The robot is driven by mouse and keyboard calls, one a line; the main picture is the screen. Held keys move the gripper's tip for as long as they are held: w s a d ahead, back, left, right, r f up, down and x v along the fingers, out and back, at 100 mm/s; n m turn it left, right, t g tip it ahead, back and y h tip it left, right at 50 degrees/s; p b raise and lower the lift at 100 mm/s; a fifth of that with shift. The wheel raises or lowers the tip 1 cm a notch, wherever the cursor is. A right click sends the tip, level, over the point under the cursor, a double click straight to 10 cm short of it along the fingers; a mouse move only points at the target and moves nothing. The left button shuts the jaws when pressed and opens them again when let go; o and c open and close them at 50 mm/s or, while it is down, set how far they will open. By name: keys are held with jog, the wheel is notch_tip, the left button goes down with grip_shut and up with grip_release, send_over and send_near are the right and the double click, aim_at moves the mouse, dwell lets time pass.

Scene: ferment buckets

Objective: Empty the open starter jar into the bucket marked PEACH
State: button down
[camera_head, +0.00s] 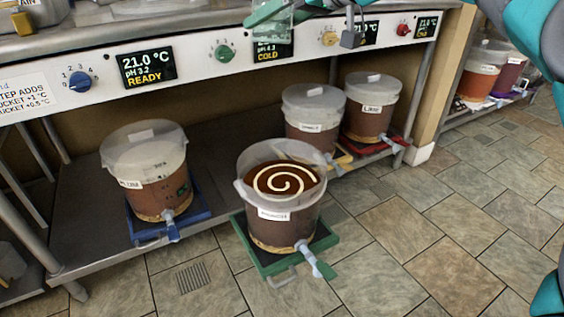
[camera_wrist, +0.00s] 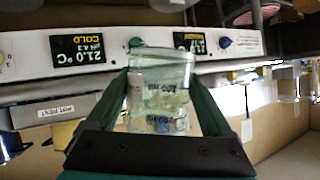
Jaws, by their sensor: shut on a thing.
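My gripper (camera_wrist: 158,100) is shut on a clear greenish glass jar (camera_wrist: 160,85), which has volume markings. The jar also shows at the top edge of the head view (camera_head: 271,20), above and behind the open bucket and in front of the control panel. How much it holds is unclear. The open bucket (camera_head: 285,222) stands on a green trolley in front of the bench, with a cream spiral on its brown contents. Its front label is too small to read surely. Lidded buckets stand at left (camera_head: 150,175), centre back (camera_head: 313,115) and right back (camera_head: 370,110); I cannot tell which reads PEACH.
A white control panel (camera_head: 200,62) with coloured knobs and displays runs along the bench front. The left bucket's blue trolley (camera_head: 190,222) stands on the lower shelf. More buckets (camera_head: 480,75) stand at far right. The tiled floor (camera_head: 430,235) at right is clear.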

aim_at(270, 21)
jog(key=shift+s, duration=0.15)
jog(key=shift+s+d+b, duration=0.2)
jog(key=shift+s+b, duration=0.35)
jog(key=shift+b, duration=0.4)
jog(key=s+b, duration=0.1)
jog(key=n+t+b, duration=0.1)
jog(key=s+d+r, duration=0.1)
jog(key=shift+s+b, duration=0.35)
jog(key=shift+b, duration=0.05)
jog(key=shift+s+r+n+t, duration=0.1)
jog(key=shift+s+n+t, duration=0.2)
jog(key=shift+t, duration=0.1)
jog(key=shift+d+r, duration=0.1)
jog(key=shift+r, duration=0.05)
